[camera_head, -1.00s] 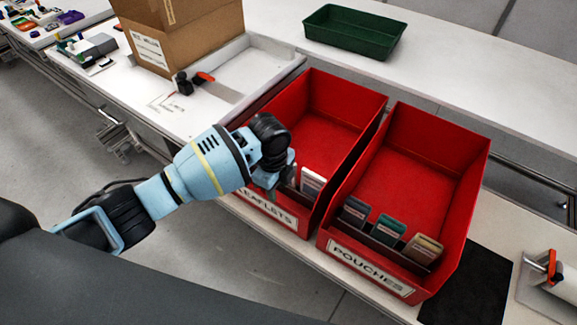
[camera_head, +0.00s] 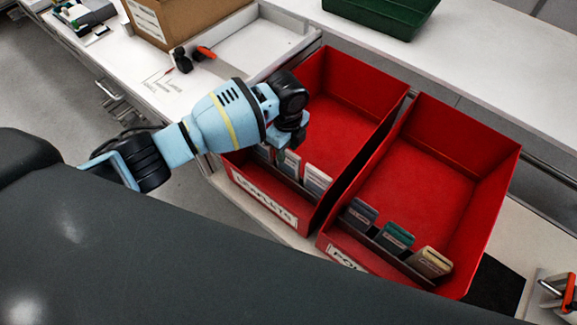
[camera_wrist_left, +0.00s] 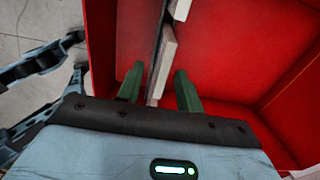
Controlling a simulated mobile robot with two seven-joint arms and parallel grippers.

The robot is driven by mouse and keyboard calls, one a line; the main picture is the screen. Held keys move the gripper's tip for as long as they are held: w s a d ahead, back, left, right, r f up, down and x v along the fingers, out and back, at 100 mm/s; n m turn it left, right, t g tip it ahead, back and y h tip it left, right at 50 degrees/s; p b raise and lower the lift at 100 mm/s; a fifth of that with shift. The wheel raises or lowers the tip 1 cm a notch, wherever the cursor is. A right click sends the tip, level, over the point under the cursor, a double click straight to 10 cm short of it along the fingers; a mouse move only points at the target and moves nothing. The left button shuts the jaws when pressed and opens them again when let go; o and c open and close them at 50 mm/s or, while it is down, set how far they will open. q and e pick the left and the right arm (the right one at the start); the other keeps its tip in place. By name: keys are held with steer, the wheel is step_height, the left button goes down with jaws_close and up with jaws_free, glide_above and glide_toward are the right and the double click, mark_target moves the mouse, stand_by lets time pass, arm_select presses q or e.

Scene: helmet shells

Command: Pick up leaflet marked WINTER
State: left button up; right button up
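The red leaflet bin (camera_head: 345,107) holds a row of upright pale leaflets along its front slot. The right leaflet (camera_head: 317,180), the middle leaflet (camera_head: 290,163) and the left leaflet (camera_head: 265,152) show in the head view. Their print is too small to read, so I cannot tell which is WINTER. My left gripper (camera_head: 287,154) hangs over the row, close to the middle leaflet. In the left wrist view its green fingers (camera_wrist_left: 158,84) are apart, with a pale leaflet edge (camera_wrist_left: 163,62) between them. I cannot tell whether they touch it.
A second red bin (camera_head: 440,150), labelled for pouches, stands to the right with a blue, a green and a tan pouch at its front. A cardboard box (camera_head: 190,15) and a white tray (camera_head: 262,45) are behind left. A green crate (camera_head: 385,15) stands at the back.

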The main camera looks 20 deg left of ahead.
mark_target(287, 157)
arm_select(q)
steer(key=shift+w+a+f+b, duration=0.1)
steer(key=shift+w+f+b, duration=0.1)
steer(key=shift+f, duration=1.15)
steer(key=shift+w+a+f+b, duration=0.1)
steer(key=shift+f+b, duration=0.05)
steer(key=shift+f, duration=1.2)
jaws_close()
